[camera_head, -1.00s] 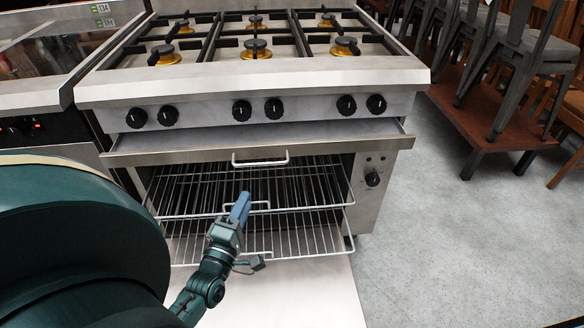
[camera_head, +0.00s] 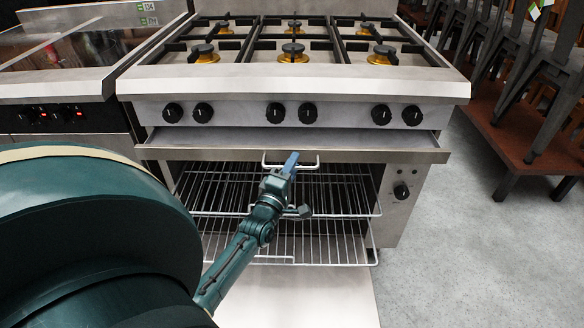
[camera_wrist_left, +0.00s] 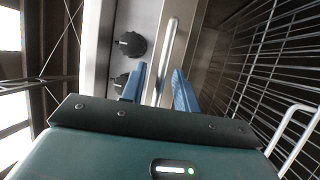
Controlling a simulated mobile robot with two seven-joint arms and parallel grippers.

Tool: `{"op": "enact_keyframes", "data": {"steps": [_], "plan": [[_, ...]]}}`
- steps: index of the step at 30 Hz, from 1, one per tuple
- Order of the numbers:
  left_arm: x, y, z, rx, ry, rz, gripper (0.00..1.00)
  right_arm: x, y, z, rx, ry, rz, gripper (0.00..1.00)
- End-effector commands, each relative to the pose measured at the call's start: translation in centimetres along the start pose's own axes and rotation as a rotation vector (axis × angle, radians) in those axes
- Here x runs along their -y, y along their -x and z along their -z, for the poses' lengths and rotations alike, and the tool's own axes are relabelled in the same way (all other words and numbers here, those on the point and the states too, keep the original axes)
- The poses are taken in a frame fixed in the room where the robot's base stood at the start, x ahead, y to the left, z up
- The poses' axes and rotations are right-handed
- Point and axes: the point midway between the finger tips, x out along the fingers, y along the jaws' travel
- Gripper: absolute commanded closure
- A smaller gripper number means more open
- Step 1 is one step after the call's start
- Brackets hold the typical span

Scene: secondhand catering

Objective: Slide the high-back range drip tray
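The drip tray (camera_head: 390,156) is a wide steel tray under the range's knob panel. It stands partly out, with its inside showing above the front lip. Its pale bar handle (camera_head: 309,165) is at the middle of the front and also shows in the left wrist view (camera_wrist_left: 172,45). My left gripper (camera_head: 290,160) is at this handle, hiding part of it in the head view. In the left wrist view its blue fingers (camera_wrist_left: 159,84) are apart, one on each side of the handle bar, with gaps visible. My right gripper is out of view.
The range (camera_head: 285,86) has burners on top and black knobs in front. Below the tray, wire racks (camera_head: 335,190) extend from the open oven, above its lowered door (camera_head: 330,300). Chairs on a wooden platform (camera_head: 492,140) stand right. Grey floor is free at lower right.

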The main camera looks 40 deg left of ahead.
Motion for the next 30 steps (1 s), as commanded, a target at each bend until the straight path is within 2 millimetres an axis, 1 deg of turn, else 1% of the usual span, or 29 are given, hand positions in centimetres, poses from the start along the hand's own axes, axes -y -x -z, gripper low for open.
{"op": "enact_keyframes", "data": {"steps": [5, 6, 17, 30], "plan": [[0.0, -0.01, 0.01, 0.0, 0.0, 0.0, 0.69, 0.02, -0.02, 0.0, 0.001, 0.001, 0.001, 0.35], [-0.01, 0.0, 0.01, 0.0, 0.0, 0.0, 0.71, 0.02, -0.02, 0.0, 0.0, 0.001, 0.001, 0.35], [-0.01, 0.02, 0.0, 0.0, 0.0, 0.0, 1.0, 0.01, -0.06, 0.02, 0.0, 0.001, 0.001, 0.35], [0.02, -0.01, 0.01, 0.0, 0.0, 0.0, 1.0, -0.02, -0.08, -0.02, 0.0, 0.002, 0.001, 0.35]]}}
